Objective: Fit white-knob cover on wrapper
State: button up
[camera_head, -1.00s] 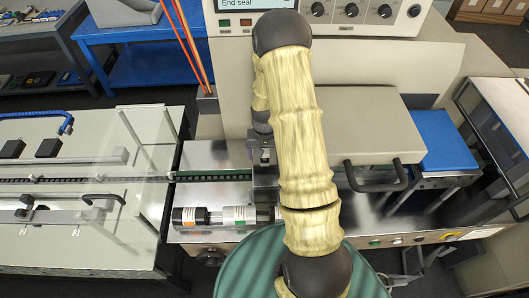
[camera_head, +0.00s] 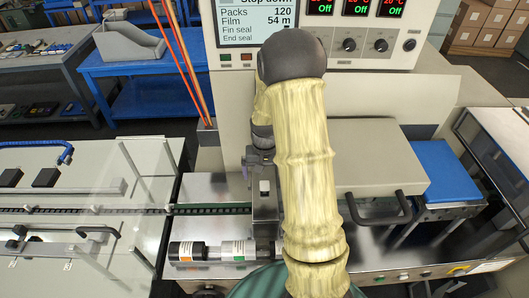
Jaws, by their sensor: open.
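The flow wrapper (camera_head: 400,85) stands at the back with its screen lit. A small grey metal block (camera_head: 265,207) sits at the end of the green-edged conveyor, with a small whitish piece at its top (camera_head: 265,186). I cannot tell whether this piece is the white knob of the cover. My gripper (camera_head: 261,176) points down just above the block; it is open, and its fingertips are small and partly hidden. I cannot tell whether it touches the block. My pale arm hides the area to the right of it.
A beige housing (camera_head: 375,168) with a black handle (camera_head: 378,210) is right of my arm. A black-and-silver cylinder (camera_head: 208,251) lies along the front of the machine bed. A glass-covered infeed table (camera_head: 60,240) is at left, and a blue stand (camera_head: 443,170) at right.

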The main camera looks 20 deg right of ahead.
notch_tip(320, 180, up, 10)
jog(key=b, duration=0.1)
jog(key=shift+r, duration=0.15)
dwell(1.0)
jog(key=s+a+n+t, duration=0.2)
jog(key=s+a+n, duration=0.2)
jog(key=s+a, duration=0.6)
jog(key=s, duration=0.4)
jog(key=shift+r+n+t, duration=0.3)
jog(key=shift+s, duration=0.1)
